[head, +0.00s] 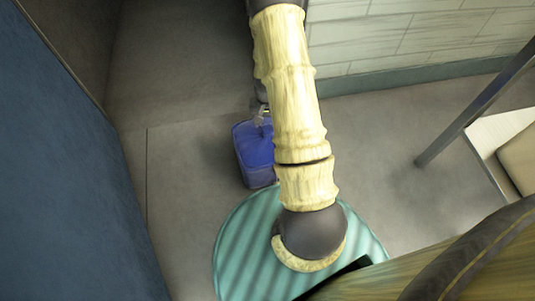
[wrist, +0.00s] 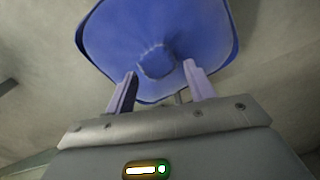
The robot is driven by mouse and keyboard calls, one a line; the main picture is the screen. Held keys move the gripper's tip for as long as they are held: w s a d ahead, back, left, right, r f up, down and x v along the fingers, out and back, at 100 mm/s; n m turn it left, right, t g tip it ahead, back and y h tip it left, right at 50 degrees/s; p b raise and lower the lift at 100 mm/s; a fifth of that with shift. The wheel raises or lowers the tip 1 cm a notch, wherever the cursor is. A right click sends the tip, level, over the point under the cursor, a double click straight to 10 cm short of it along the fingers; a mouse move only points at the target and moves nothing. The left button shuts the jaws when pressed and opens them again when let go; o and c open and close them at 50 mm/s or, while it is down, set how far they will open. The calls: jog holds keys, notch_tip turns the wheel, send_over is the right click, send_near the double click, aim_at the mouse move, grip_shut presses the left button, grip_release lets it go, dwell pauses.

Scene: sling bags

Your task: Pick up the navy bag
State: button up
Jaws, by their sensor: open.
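The navy bag (head: 256,152) is a boxy blue bag standing on the grey floor, left of my arm in the head view. My arm hides part of its right side. In the wrist view the bag (wrist: 160,28) fills the upper middle, with a small raised blue lump facing the camera. My gripper (wrist: 160,82) is open, with its two pale fingers spread on either side of that lump. Nothing is held between them. Whether the fingers touch the bag cannot be told. In the head view the gripper is mostly hidden behind my arm, near the bag's top.
A round teal striped mat (head: 240,243) lies in front of the bag. A blue panel (head: 60,160) stands at the left. A pale tiled wall (head: 410,35) is behind, and a grey post (head: 470,110) with a pale piece of furniture (head: 500,135) is at the right.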

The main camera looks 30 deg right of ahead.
jog(key=f+b, duration=0.2)
jog(key=f, duration=0.2)
jog(key=shift+s+f+b, duration=0.1)
jog(key=shift+s+b, duration=0.1)
jog(key=shift+b, duration=0.15)
grip_shut()
